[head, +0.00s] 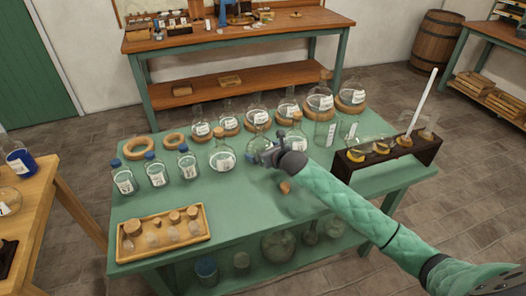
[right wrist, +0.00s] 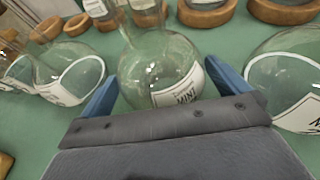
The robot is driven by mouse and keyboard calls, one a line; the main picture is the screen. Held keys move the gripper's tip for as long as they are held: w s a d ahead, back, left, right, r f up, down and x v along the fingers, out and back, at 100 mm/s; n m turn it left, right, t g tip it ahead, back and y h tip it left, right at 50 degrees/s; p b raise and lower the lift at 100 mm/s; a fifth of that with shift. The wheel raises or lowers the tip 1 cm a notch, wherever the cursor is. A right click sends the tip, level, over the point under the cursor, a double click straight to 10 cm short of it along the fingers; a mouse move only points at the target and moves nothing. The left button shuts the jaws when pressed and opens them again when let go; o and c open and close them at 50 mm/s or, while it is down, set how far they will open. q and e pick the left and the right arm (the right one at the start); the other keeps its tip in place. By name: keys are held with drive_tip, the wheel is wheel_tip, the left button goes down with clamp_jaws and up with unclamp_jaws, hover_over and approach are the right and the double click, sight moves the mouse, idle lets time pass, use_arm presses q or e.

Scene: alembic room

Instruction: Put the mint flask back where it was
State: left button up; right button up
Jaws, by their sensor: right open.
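The mint flask, a clear round flask with a white label reading "MIN…", shows in the right wrist view (right wrist: 165,72). It stands upright on the green table (head: 190,197). My right gripper (right wrist: 160,92) is open, with its blue fingers on either side of the flask's lower body. I cannot tell whether the fingers touch the glass. Two empty cork rings (head: 141,148) (head: 173,139) lie at the table's back left. My left gripper is not in view.
Labelled flasks flank it closely, left (right wrist: 66,75) and right (right wrist: 290,80). Several flasks on cork rings line the back. Blue-capped bottles (head: 156,171) stand left, a wooden tray (head: 160,246) front left, a dark rack (head: 400,160) right. A loose cork (head: 285,187) lies near my arm.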

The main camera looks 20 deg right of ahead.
drive_tip(key=shift+s+d, duration=0.1)
drive_tip(key=shift+s, duration=0.15)
drive_tip(key=b+v, duration=0.1)
drive_tip(key=v, duration=0.5)
drive_tip(key=b+v, duration=0.1)
drive_tip(key=v, duration=0.3)
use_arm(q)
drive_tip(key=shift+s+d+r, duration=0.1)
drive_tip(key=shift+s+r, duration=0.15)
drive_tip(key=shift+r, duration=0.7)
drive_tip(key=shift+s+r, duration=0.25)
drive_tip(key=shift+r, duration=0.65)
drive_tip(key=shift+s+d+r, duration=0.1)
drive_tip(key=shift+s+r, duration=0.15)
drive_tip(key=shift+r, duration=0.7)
use_arm(e)
drive_tip(key=shift+s+d+r, duration=0.15)
drive_tip(key=shift+s+r, duration=0.2)
drive_tip(key=shift+s, duration=0.25)
drive_tip(key=shift+s, duration=0.1)
